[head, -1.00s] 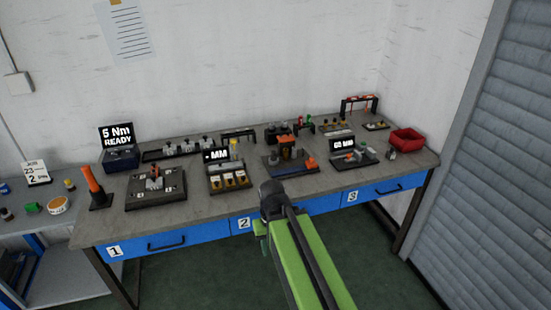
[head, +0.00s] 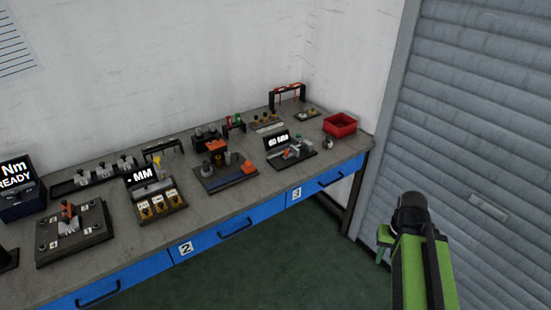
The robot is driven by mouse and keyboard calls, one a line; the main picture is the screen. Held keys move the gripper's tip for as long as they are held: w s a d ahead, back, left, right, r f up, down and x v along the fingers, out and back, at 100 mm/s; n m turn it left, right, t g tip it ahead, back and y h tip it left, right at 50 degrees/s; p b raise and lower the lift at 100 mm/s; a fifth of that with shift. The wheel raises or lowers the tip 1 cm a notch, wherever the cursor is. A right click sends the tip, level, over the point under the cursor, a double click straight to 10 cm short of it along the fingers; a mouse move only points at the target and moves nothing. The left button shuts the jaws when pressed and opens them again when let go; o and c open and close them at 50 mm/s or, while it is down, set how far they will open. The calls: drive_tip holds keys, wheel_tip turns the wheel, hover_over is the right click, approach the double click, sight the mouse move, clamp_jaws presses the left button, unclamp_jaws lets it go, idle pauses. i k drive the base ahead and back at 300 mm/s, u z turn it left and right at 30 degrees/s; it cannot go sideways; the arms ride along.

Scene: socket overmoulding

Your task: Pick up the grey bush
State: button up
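A small grey piece (head: 328,143) stands on the bench near its right end, in front of the red bin; it may be the grey bush, but it is too small to be sure. A grey round part (head: 207,168) also shows at the left of the orange-and-black fixture (head: 228,180). My green arm (head: 425,270) is at the lower right, off the bench's right end and in front of the shutter. Its dark joint hides what lies beyond, and no gripper fingers can be made out.
The red bin (head: 341,125) sits at the bench's back right corner. A fixture with a small display (head: 292,157), a gauge station (head: 157,203) and a clamp plate (head: 74,235) line the grey bench. Blue drawers (head: 236,228) run below. The green floor in front is clear.

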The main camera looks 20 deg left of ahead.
sight(205, 167)
drive_tip(key=z, duration=0.25)
drive_tip(key=i, duration=1)
drive_tip(key=u, duration=3.35)
drive_tip(key=i, duration=0.8)
drive_tip(key=z, duration=0.25)
